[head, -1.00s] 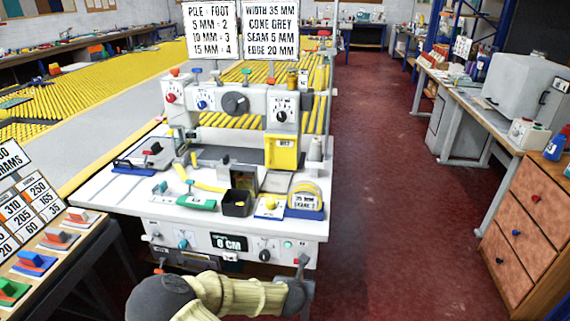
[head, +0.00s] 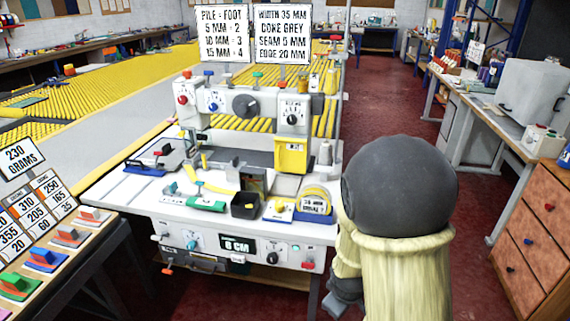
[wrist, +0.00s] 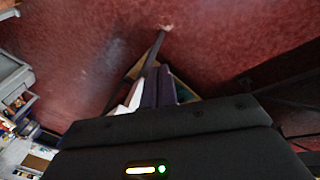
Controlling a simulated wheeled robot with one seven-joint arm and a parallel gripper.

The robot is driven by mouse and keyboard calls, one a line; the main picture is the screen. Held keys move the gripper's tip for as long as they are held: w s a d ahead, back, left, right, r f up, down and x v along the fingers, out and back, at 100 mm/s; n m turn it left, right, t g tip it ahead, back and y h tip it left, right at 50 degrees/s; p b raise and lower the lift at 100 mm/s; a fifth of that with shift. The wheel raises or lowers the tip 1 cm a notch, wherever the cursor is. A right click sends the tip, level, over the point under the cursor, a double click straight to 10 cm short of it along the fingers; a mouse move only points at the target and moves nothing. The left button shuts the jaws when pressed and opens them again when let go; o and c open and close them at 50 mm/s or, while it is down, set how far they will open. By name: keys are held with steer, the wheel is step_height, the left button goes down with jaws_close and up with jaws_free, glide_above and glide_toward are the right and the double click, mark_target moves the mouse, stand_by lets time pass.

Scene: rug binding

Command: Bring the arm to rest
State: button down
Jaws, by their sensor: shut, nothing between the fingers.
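My arm, in a cream ribbed sleeve with a dark rounded joint, rises at the lower right of the head view. It stands in front of the right end of the white binding machine (head: 185,215). The arm hides part of the aisle floor, and I cannot make out my fingertips in the head view. In the wrist view my gripper (wrist: 158,88) shows as a black housing with dark fingers close together, shut and empty.
A sample rack (head: 66,236) with coloured blocks stands at the left. The red aisle (head: 385,110) behind the arm is clear. Part of a bench shows at the wrist view's left edge.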

steer(key=s+d+r+m+y, duration=0.1)
steer(key=s+r+m, duration=0.6)
steer(key=r+m, duration=0.2)
step_height(320, 180, up, 12)
steer(key=p, duration=1.2)
steer(key=shift+f+g, duration=0.25)
steer(key=shift+g, duration=0.05)
